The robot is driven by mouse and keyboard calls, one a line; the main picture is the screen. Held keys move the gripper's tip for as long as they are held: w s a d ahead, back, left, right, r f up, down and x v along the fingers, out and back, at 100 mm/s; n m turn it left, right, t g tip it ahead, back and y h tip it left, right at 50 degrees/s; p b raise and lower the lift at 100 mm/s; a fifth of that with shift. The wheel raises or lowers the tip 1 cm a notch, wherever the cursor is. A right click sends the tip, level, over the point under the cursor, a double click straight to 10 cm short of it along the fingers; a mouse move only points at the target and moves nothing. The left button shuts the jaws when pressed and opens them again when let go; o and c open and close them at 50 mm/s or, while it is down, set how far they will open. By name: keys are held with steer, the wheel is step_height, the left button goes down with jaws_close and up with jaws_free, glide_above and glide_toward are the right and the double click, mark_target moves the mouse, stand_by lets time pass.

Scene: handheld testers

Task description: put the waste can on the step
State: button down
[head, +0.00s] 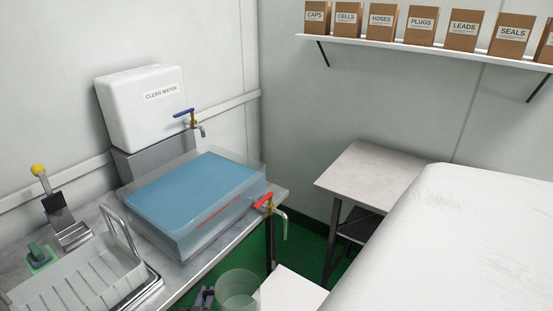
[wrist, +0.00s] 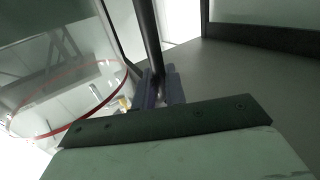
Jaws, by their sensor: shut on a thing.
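The waste can (head: 238,287) is a clear, open-topped cylinder at the bottom edge of the head view, in front of the bench. In the wrist view its clear wall with a red line (wrist: 85,118) fills the left side. My gripper (wrist: 155,92) has purple-grey fingers shut on the can at its side. The fingers also show beside the can in the head view (head: 204,298). The can's lower part is cut off in the head view. I cannot pick out the step for certain. A white flat-topped shape right of the can may be it or part of my arm.
The bench at left holds a clear basin of blue water (head: 195,190) with a red-handled tap (head: 264,201), a clean water tank (head: 145,105) and a grey rack (head: 80,275). A small table (head: 375,172) stands at the back. My white arm fills the lower right.

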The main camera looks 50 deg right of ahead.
steer(key=r+m+g+h, duration=0.1)
steer(key=m+g, duration=0.1)
glide_above(234, 298)
steer(key=v, duration=0.3)
steer(key=shift+w+d+p, duration=0.1)
steer(key=shift+d+p, duration=0.05)
steer(key=shift+p, duration=0.2)
step_height(234, 298, down, 10)
steer(key=b, duration=0.4)
steer(key=shift+b, duration=0.3)
steer(key=shift+r, duration=0.1)
steer(key=c, duration=1.5)
jaws_free()
steer(key=shift+f, duration=0.2)
steer(key=shift+o, duration=0.2)
